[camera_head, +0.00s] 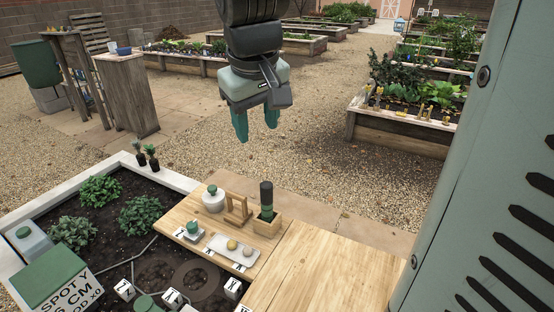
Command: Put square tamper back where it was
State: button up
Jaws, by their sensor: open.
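My gripper (257,131) hangs in the upper middle, its two teal fingers apart with nothing between them. It is in the air, well above the wooden worktop (283,278). A small piece with a green knob and a pale square base (193,231) sits near the left edge of the worktop; it looks like the square tamper, but it is too small to be sure. It stands on or beside a small white label. A round white piece with a green knob (213,199) stands behind it.
A wooden frame (237,210), a wooden box (267,226) holding a dark cylinder (266,195), and a pale tray (223,247) with two small round things share the worktop. The soil bed (100,228) holds plants and several lettered cubes. The worktop's right side is clear.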

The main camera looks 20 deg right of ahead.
jog(key=s+r+m+t, duration=0.1)
jog(key=s+m, duration=0.2)
jog(key=s, duration=1.5)
jog(key=shift+d+r+t+y, duration=0.2)
jog(key=shift+r+t+y, duration=0.1)
jog(key=shift+t+y, duration=0.1)
jog(key=shift+w, duration=0.1)
